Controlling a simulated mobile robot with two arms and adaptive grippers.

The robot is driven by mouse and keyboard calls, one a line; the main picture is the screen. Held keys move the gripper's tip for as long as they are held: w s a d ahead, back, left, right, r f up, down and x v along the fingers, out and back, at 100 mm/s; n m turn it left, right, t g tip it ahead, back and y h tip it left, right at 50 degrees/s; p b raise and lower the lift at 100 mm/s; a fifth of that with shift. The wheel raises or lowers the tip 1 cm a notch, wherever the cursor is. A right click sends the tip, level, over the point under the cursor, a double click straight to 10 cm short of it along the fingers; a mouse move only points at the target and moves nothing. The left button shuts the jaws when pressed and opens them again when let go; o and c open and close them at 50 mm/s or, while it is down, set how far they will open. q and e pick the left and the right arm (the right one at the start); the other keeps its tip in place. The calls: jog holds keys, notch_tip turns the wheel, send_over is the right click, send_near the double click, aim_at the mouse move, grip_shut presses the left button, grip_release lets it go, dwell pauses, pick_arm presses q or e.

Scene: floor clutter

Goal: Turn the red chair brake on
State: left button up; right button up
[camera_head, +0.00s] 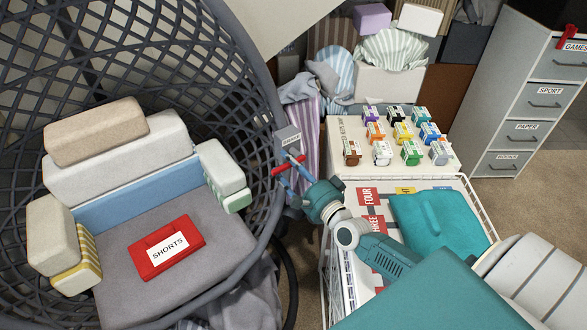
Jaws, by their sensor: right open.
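The hanging-style chair (262,85) is a dark grey woven shell on the left, with a grey seat cushion (190,245). On its right rim is a small grey brake box (287,137) with a dark label, and a red lever (285,168) sits just below it. My right gripper (287,170) is open at the lever, with its blue fingers around or beside it. I cannot tell whether they touch it. The lever is partly hidden by the fingers. My left gripper is not in view.
A grey drawer cabinet (530,95) stands at the back right. Carpet (540,180) is bare before it.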

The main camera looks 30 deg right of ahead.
jog(key=s, duration=1.1)
jog(key=shift+s+d, duration=0.35)
jog(key=shift+s, duration=0.05)
